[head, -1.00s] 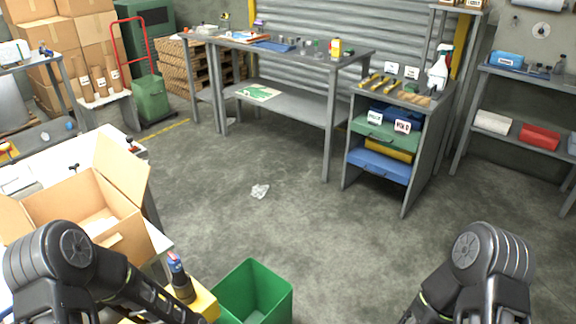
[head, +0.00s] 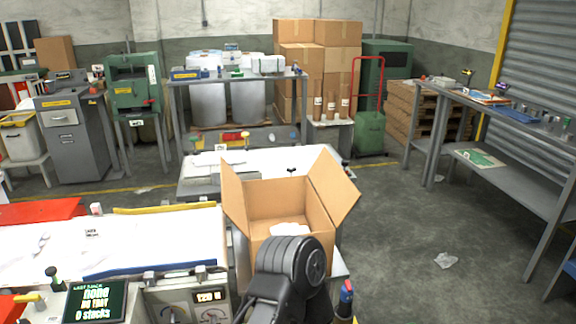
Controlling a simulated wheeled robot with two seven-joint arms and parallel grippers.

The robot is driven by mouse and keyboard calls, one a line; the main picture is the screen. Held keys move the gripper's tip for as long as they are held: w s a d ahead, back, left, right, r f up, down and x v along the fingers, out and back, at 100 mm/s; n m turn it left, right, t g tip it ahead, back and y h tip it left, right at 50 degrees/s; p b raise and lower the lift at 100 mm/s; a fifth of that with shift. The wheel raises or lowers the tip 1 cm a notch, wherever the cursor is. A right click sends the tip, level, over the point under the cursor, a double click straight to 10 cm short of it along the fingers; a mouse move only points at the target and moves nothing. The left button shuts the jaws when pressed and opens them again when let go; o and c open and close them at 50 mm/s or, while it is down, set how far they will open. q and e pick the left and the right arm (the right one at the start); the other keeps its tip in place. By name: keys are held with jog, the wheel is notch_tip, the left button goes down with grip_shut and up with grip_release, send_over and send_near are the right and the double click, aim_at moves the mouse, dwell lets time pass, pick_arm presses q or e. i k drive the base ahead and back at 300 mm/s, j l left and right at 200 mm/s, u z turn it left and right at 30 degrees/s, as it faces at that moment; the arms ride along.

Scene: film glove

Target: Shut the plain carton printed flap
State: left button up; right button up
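An open cardboard carton (head: 322,218) stands on a white-topped bench just ahead of me. One flap (head: 334,186) sticks up and out on its right, and another (head: 232,192) stands up on its left. Something white (head: 290,229) lies inside. I see no print on the visible flaps. The near side of the carton is partly hidden behind my own dark arm joint. Neither gripper shows in the head view.
At left is a machine bed with a white surface (head: 130,235), a blue bar and a small display (head: 95,302). A white bench (head: 205,178) lies behind the carton. Open floor (head: 400,230) with a crumpled scrap (head: 445,260) is at right, beside a grey workbench (head: 500,155).

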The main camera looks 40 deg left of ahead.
aim_at(232, 196)
jog(key=u, duration=1.8)
jog(key=j+u, duration=0.1)
jog(key=u, duration=0.25)
jog(key=j+u, duration=0.15)
jog(key=u, duration=0.15)
jog(key=i+l, duration=0.05)
